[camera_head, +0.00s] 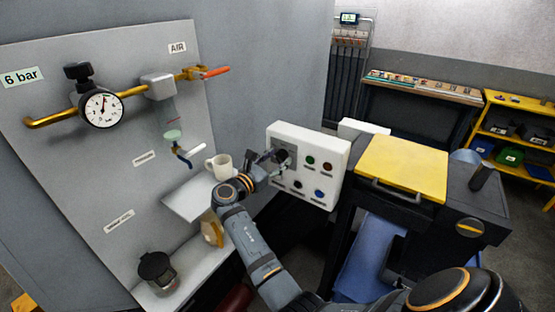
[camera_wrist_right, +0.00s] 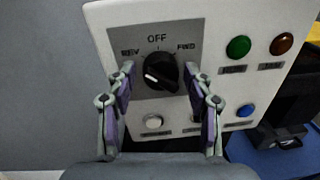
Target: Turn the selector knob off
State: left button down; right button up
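The selector knob (camera_wrist_right: 160,72) is black and round with a raised grip and a white mark. It sits on a grey plate labelled REV at left, OFF at top and FWD at right. The white mark shows on the left part of the grip; I cannot tell surely which label it points to. In the head view the knob (camera_head: 284,158) is partly hidden by my right gripper (camera_head: 268,157). In the right wrist view my right gripper (camera_wrist_right: 160,82) is open, one finger on each side of the knob, with gaps visible. My left gripper is not in view.
The white control panel (camera_head: 334,160) also carries green (camera_wrist_right: 239,47), red-brown (camera_wrist_right: 282,44), white (camera_wrist_right: 153,121) and blue (camera_wrist_right: 245,110) buttons close by. A mug (camera_head: 219,166) stands on a shelf left of my right wrist. A yellow-topped machine (camera_head: 402,165) is at right.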

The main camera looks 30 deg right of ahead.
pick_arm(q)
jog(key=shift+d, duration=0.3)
pick_arm(e)
jog(key=c, duration=0.8)
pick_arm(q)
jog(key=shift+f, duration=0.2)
pick_arm(e)
jog(key=shift+m, duration=0.3)
jog(key=shift+c, duration=0.2)
jog(key=m+b, duration=0.3)
jog(key=m, duration=0.2)
jog(key=shift+f, duration=0.1)
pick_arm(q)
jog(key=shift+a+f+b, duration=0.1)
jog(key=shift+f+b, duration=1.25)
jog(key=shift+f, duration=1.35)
pick_arm(e)
jog(key=shift+m+y, duration=0.3)
jog(key=shift+m, duration=1.6)
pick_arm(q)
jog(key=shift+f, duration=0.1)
pick_arm(e)
jog(key=shift+r, duration=0.2)
jog(key=o, duration=1.2)
jog(key=shift+d, duration=0.1)
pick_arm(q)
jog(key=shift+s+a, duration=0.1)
